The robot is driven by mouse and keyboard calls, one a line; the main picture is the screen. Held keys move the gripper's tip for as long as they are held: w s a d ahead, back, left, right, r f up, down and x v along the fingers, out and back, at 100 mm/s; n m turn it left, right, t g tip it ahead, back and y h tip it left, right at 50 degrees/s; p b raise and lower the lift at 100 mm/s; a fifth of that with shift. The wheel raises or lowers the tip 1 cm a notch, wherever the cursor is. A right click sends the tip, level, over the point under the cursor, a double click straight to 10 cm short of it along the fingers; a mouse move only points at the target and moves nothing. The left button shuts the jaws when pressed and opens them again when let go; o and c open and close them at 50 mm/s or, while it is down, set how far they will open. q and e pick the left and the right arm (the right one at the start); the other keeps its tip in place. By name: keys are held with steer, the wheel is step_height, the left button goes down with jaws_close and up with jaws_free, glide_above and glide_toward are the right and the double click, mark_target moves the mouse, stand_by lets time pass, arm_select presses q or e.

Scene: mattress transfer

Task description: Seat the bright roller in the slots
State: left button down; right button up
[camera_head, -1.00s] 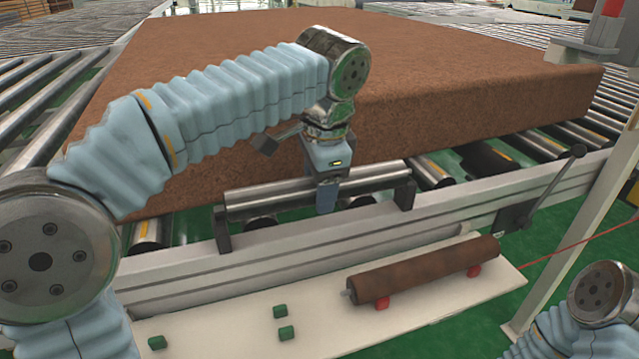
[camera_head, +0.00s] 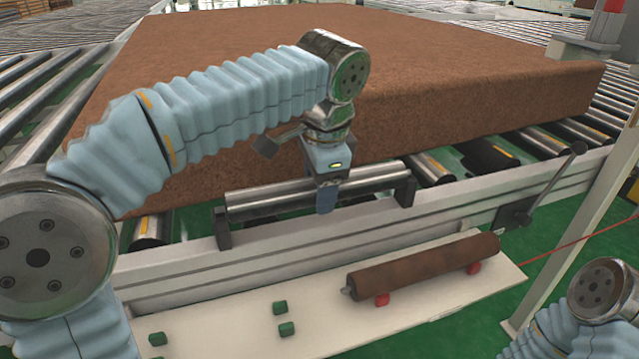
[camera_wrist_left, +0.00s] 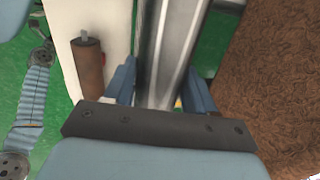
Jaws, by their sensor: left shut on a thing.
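The bright metal roller (camera_head: 270,200) lies level between two dark slotted brackets, the left one (camera_head: 222,229) and the right one (camera_head: 405,190), at the front rail of the conveyor. Its ends are at the brackets; I cannot tell whether they rest fully down in the slots. My left gripper (camera_head: 327,196) is shut on the roller near its middle, pointing down from above. In the left wrist view the roller (camera_wrist_left: 165,50) runs between the two blue fingers (camera_wrist_left: 160,85). My right gripper is out of view; only part of my right arm shows at the lower right.
A large brown mattress (camera_head: 450,75) lies on the rollers just behind. A brown, worn roller (camera_head: 425,267) rests on red supports on the white shelf (camera_head: 350,318) in front, with several green blocks (camera_head: 287,329) to its left. A dark-handled lever (camera_head: 545,195) stands at right.

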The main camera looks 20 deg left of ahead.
arm_select(q)
steer(key=shift+b+x, duration=0.65)
steer(key=shift+x, duration=0.45)
steer(key=shift+c, duration=1.4)
jaws_free()
steer(key=shift+s+d, duration=0.15)
steer(key=shift+s, duration=0.05)
steer(key=p+v, duration=0.3)
steer(key=v, duration=1)
steer(key=shift+r+p, duration=0.4)
